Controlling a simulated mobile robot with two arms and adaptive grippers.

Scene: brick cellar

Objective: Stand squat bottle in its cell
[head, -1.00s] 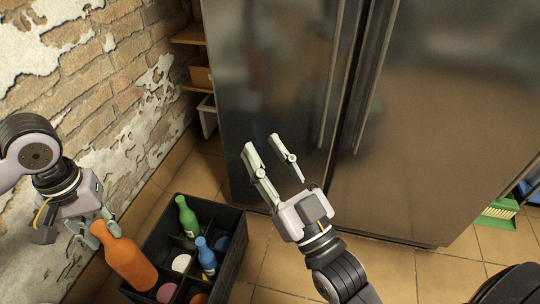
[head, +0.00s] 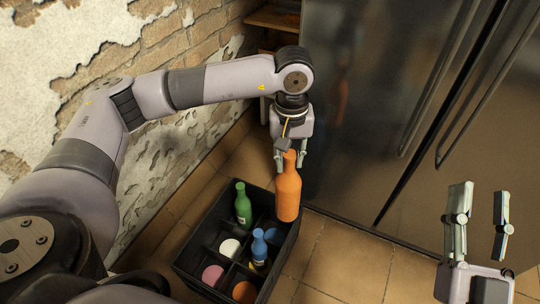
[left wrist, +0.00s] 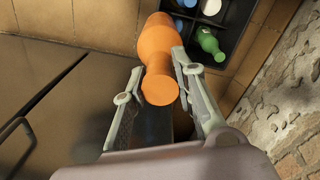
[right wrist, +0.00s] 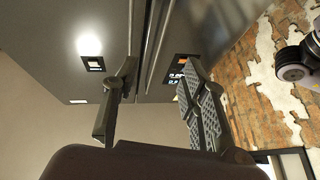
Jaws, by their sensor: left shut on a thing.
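An orange bottle (head: 288,192) hangs upright, neck up, in my left gripper (head: 291,162), which is shut on its neck. In the head view its body overlaps the back right corner of the black divided crate (head: 284,262) on the floor. The bottle also shows between the fingers in the left wrist view (left wrist: 157,48), with the crate beyond it. Its exact height over the crate is unclear, and it hides part of the back right cells. My right gripper (head: 480,194) is open and empty, in front of the fridge, away from the crate.
The crate holds a green bottle (head: 242,205), a blue bottle (head: 259,246), and white (head: 230,248), pink (head: 213,275) and orange (head: 244,292) round-topped things. A brick wall (head: 165,65) is at left, a dark fridge (head: 365,85) behind. Tiled floor (head: 345,260) right of the crate is clear.

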